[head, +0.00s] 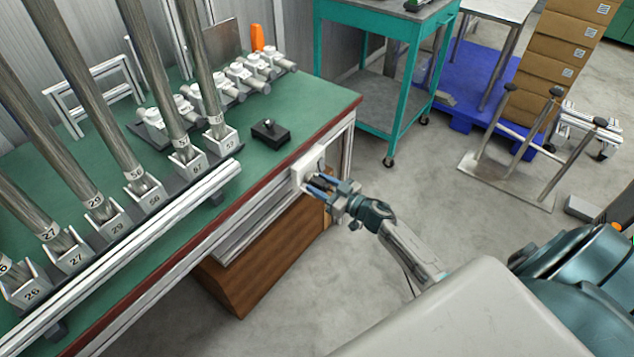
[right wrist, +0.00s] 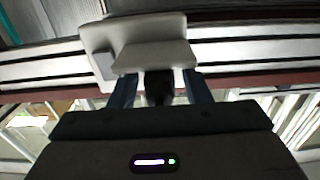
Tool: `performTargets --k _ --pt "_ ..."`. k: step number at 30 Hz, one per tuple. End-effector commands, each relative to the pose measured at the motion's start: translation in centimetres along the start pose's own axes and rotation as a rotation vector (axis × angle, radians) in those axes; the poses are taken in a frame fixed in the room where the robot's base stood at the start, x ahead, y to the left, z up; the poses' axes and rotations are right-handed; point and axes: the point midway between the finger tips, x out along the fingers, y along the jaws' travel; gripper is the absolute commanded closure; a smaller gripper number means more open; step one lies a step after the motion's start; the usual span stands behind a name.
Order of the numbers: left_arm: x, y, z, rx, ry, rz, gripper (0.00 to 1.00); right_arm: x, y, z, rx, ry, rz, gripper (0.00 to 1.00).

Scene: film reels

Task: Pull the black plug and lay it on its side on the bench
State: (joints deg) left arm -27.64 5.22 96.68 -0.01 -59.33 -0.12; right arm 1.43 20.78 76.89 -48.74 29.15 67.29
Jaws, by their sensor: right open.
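The black plug (right wrist: 159,90) shows as a dark shape at the white socket box (right wrist: 140,45) in the right wrist view. The socket box (head: 306,172) is fixed on the rail at the near right end of the green bench (head: 300,108). My right gripper (head: 319,184) is at the front of the socket, its blue fingers open on either side of the plug. In the right wrist view the fingers of my right gripper (right wrist: 159,84) show left and right of the plug with gaps. Much of the plug is hidden by the gripper. My left gripper is not in view.
A small black block (head: 270,132) with a knob lies on the bench. Numbered holders with long grey rods (head: 153,62) fill its left side. Grey clamps (head: 243,75) stand behind. The bench's right end is bare. A teal cart (head: 365,90) stands beyond it.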

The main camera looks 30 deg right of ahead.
Motion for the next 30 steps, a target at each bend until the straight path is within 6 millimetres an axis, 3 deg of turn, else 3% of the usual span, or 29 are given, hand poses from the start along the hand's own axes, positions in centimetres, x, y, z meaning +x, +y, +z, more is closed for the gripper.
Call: performTargets --k 5,9,12,30 --pt "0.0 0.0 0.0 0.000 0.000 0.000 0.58 0.0 0.0 0.0 0.000 0.000 0.000 0.58" --pt "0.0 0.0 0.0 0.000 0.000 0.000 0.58 0.0 0.0 0.0 0.000 0.000 0.000 0.86" --pt "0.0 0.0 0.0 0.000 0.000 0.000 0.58 0.0 0.0 0.0 0.000 0.000 0.001 1.00" --pt "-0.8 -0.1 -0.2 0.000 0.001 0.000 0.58 -2.9 0.0 0.0 0.000 -0.001 0.000 1.00"
